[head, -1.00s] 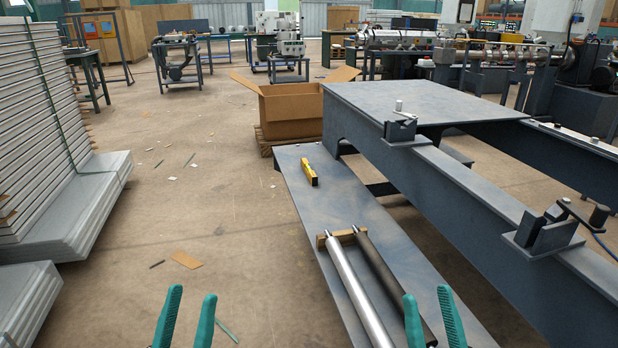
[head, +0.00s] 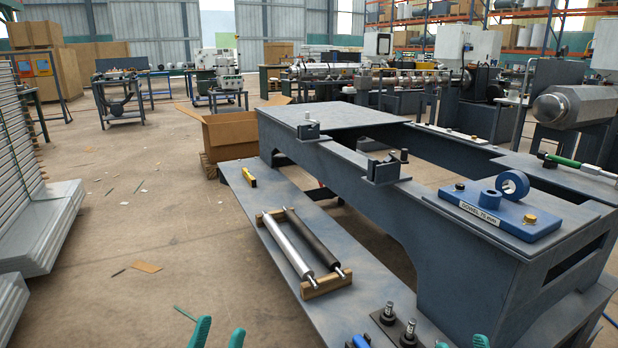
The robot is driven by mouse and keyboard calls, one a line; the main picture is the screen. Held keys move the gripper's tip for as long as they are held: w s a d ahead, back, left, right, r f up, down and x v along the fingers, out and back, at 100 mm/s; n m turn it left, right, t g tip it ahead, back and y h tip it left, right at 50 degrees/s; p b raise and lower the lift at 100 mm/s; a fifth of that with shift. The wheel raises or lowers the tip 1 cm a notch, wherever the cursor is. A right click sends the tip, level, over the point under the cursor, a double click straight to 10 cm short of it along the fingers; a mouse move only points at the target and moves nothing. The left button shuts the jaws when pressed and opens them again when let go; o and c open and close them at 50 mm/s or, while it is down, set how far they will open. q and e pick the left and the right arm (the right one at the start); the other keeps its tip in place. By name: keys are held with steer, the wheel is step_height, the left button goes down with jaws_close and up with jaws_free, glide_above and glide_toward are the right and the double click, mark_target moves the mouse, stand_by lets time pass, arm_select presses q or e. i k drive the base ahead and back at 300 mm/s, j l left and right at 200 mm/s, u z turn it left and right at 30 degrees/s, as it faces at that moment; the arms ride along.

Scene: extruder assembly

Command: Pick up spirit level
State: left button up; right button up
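The spirit level is a small yellow bar (head: 249,178) lying on the far left part of the low grey shelf (head: 340,290), beside the base of the machine frame. My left gripper (head: 217,338) shows at the bottom edge as two teal fingertips held apart, open, with nothing between them. It is well short of the level, over the floor side of the shelf. My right gripper (head: 461,342) shows only as teal tips at the bottom edge, spaced apart and apparently open. The rest of both grippers is out of view.
Two rollers (head: 300,245) rest on wooden blocks on the shelf, nearer than the level. Black posts on a plate (head: 398,325) stand at the near end. The large grey frame (head: 400,200) rises to the right. A cardboard box (head: 230,132) stands behind. Floor at left is mostly clear.

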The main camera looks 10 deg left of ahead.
mark_target(250, 179)
steer(key=i+j+z, duration=0.7)
steer(key=i+j, duration=0.15)
steer(key=j, duration=0.15)
steer(key=i+j, duration=0.3)
steer(key=j, duration=0.15)
steer(key=i+j, duration=0.25)
steer(key=j, duration=0.2)
steer(key=i+j, duration=0.3)
steer(key=j, duration=0.15)
steer(key=i+j, duration=0.25)
steer(key=j, duration=0.25)
steer(key=i+j, duration=0.3)
steer(key=j, duration=0.15)
steer(key=i+j, duration=0.3)
steer(key=j, duration=0.15)
steer(key=i+j, duration=0.25)
steer(key=j, duration=0.2)
